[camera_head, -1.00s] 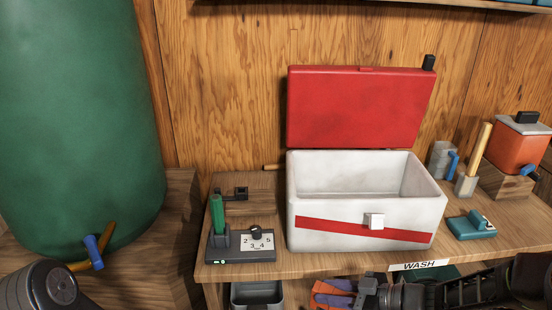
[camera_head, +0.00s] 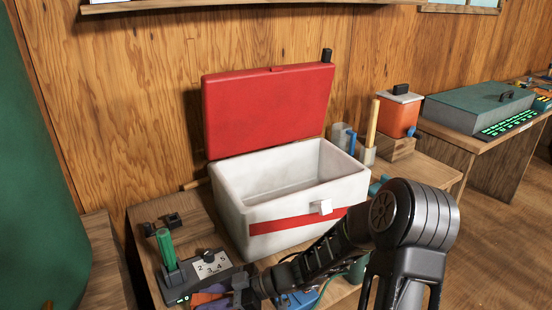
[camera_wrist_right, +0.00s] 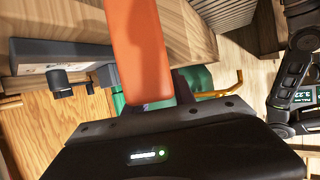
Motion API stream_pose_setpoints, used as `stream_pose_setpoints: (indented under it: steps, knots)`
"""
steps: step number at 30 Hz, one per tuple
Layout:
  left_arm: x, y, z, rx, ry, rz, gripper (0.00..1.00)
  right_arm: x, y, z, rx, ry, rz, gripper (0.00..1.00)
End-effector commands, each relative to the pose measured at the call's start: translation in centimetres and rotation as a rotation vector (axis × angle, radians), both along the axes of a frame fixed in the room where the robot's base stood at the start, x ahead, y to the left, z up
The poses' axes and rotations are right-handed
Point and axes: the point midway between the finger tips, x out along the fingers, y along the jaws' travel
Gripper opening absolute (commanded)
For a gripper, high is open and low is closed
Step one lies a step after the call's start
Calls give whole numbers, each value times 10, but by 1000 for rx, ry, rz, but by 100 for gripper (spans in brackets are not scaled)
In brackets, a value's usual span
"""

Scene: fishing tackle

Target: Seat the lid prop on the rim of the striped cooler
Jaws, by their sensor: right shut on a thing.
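The striped cooler (camera_head: 262,240) stands on the bench, white with a red stripe and a white latch. Its red lid (camera_head: 268,108) is raised behind the open tub. My right gripper (camera_head: 208,297) is low at the bottom edge of the head view, left of and in front of the cooler, apart from its rim. Orange and purple parts show at its tip. In the right wrist view a broad orange piece (camera_wrist_right: 137,45) extends from the gripper. My left gripper is not in view.
A dark panel with a dial (camera_head: 208,268) and a green handle (camera_head: 165,248) stand left of the cooler. A dark bracket (camera_head: 172,222) lies behind them. A grey cylinder, wooden handle (camera_head: 372,122) and orange jug (camera_head: 400,112) stand right. A wooden wall is behind.

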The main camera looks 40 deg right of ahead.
Motion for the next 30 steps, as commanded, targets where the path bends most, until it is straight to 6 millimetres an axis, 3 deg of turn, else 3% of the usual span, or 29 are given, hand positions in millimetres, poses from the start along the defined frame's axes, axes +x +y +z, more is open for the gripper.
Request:
stream_pose_setpoints:
  steps: [5, 11, 17, 21, 27, 30]
  knots:
    - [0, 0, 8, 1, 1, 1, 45, 7, -7, 13, 0, -2, -32, 0]
    - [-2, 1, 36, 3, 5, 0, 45, 35, -41, 59, -3, -6, -170, 0]
    - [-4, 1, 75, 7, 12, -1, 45, 72, -100, 139, -4, -9, -410, 0]
    - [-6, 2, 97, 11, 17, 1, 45, 91, -152, 197, 0, -9, -617, 0]
    - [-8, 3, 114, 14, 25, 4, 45, 96, -232, 247, 2, -2, -937, 0]
    - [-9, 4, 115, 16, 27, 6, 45, 91, -256, 251, 2, 1, -1036, 0]
